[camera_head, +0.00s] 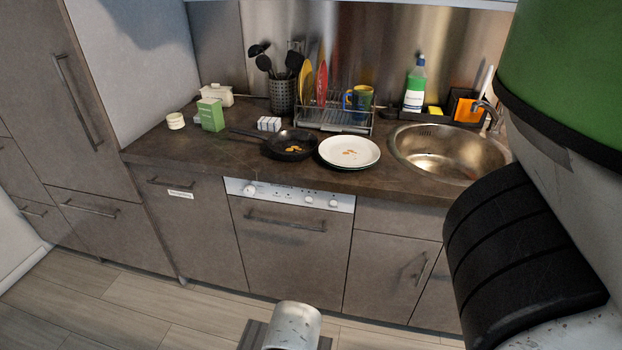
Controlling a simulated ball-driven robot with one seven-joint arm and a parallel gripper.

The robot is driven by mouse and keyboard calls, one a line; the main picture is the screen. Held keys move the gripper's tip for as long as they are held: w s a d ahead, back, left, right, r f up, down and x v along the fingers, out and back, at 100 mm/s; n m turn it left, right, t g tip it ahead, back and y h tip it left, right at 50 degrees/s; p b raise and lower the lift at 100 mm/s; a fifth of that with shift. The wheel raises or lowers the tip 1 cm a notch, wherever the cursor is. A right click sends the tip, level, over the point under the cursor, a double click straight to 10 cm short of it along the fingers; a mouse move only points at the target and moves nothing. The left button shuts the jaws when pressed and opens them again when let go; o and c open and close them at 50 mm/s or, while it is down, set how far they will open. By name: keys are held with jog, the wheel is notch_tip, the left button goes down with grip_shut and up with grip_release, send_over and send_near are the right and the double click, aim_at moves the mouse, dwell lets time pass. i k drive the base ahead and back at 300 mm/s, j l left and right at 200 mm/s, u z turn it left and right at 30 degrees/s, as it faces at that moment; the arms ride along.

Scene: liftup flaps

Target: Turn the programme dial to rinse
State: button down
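The dishwasher (284,245) is built in under the worktop, with a brown front and a bar handle. Its pale control panel (290,194) runs along the top edge. A round white knob (249,188), which looks like the programme dial, sits at the panel's left end. Smaller round controls (320,201) sit at the right. The panel's markings are too small to read, so I cannot tell the dial's setting. The dishwasher door is shut. Parts of my own body fill the right side and show at the bottom centre. My gripper's fingers do not show.
The worktop (190,151) holds a frying pan (290,144), a white plate (349,152), a dish rack (333,118) and a sink (446,153). Drawers and cupboards flank the dishwasher. The floor (125,303) before the units is clear at left.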

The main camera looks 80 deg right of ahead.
aim_at(250, 189)
jog(key=z, duration=1.45)
